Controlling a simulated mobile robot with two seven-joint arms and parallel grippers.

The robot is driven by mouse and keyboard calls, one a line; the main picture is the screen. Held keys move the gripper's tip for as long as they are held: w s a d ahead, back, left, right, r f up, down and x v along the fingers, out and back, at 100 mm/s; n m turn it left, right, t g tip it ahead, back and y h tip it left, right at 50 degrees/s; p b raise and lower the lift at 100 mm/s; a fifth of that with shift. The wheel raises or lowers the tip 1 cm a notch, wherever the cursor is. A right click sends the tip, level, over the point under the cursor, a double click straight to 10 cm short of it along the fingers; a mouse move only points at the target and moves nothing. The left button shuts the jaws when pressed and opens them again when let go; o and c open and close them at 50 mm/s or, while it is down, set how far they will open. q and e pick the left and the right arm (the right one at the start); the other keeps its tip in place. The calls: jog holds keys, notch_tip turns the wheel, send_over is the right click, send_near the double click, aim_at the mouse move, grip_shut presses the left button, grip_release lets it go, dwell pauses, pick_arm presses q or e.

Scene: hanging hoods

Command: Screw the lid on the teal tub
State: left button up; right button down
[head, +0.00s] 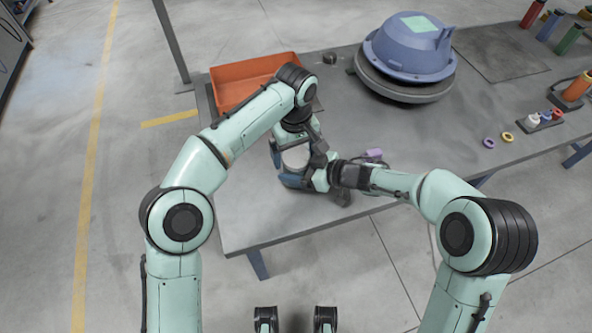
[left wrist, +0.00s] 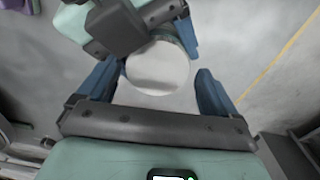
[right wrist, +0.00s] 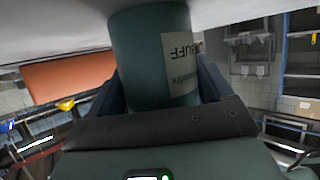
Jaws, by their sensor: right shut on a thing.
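The teal tub (right wrist: 140,50) stands on the table in the right wrist view, which sees it upside down, with a pale label on its side. My right gripper (right wrist: 155,95) is shut around its body. In the left wrist view a pale round lid (left wrist: 158,68) is seen from above, covering the tub's top; it also shows in the head view (head: 295,157). My left gripper (left wrist: 155,88) is open, its blue fingers on either side of the lid with a gap at the right finger. How the lid sits on the rim is hidden.
An orange bin (head: 230,88) stands behind my left arm. A large blue hood (head: 410,48) sits at the table's back. A purple block (head: 374,154) lies near my right wrist. Purple (head: 488,142) and yellow (head: 507,137) rings lie at right. The table's middle right is clear.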

pick_arm(q)
jog(key=shift+d+r, duration=0.1)
jog(key=shift+d, duration=0.05)
jog(key=shift+r, duration=2.2)
jog(key=shift+c, duration=0.3)
jog(key=shift+c, duration=1.1)
jog(key=shift+s+r+n, duration=0.1)
jog(key=shift+r+n, duration=1.6)
jog(key=shift+f, duration=0.1)
